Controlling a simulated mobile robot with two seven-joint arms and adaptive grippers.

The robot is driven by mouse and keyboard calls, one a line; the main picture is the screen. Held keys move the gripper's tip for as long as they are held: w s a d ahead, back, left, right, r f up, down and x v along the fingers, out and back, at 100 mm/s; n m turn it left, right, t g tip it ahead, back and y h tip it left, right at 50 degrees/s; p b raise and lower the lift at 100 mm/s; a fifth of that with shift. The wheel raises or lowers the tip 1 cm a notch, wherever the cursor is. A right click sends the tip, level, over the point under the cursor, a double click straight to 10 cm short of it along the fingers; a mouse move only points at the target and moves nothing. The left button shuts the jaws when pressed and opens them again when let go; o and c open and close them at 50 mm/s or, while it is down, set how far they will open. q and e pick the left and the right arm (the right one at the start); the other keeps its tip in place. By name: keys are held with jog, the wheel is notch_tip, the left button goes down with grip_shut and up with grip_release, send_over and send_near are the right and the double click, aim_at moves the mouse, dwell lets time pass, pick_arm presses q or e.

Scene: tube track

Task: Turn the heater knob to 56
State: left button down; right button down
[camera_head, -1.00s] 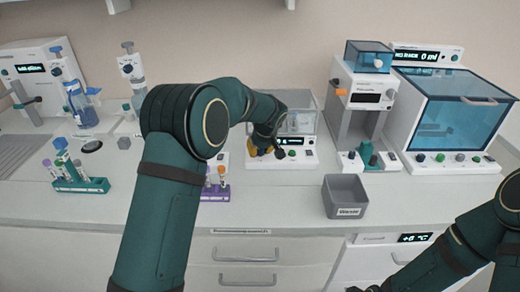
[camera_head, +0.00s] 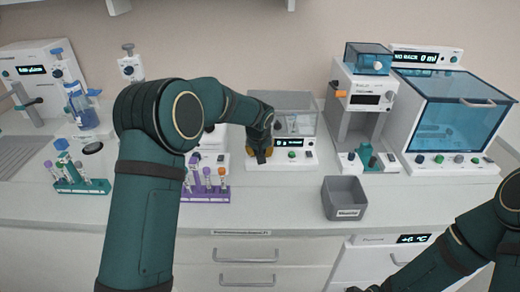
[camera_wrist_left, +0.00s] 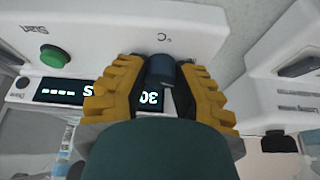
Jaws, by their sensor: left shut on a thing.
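The heater (camera_head: 301,162) is a white box with a clear cover, a small display and a green button, at the back middle of the bench. My left gripper (camera_head: 262,155) is at the left part of its front panel. In the left wrist view, the yellow fingers of my left gripper (camera_wrist_left: 160,92) are shut on the dark blue heater knob (camera_wrist_left: 160,68), below a °C mark. The heater display (camera_wrist_left: 62,92) shows "30" and "S ----", partly hidden by the fingers. My right gripper (camera_head: 366,288) is only partly in view at the bottom edge; its fingers are unclear.
A grey waste bin (camera_head: 345,197) stands in front and to the right of the heater. A purple rack (camera_head: 208,193) with tubes stands left of it, near my left arm. A white machine (camera_head: 365,110) and a blue-windowed cabinet (camera_head: 458,112) stand to the right.

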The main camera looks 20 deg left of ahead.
pick_arm(q)
jog(key=m+h+p, duration=0.2)
jog(key=m, duration=0.2)
jog(key=shift+a, duration=0.1)
jog(key=shift+m+g+h+p, duration=0.15)
jog(key=shift+m+h+p, duration=0.3)
jog(key=shift+m, duration=0.65)
jog(key=shift+m+g+h+p, duration=0.15)
jog(key=shift+m+p, duration=0.5)
jog(key=shift+m, duration=0.45)
jog(key=c, duration=0.8)
grip_release()
jog(key=shift+o, duration=0.4)
jog(key=shift+r, duration=0.1)
jog(key=shift+r, duration=0.25)
jog(key=shift+v, duration=3.65)
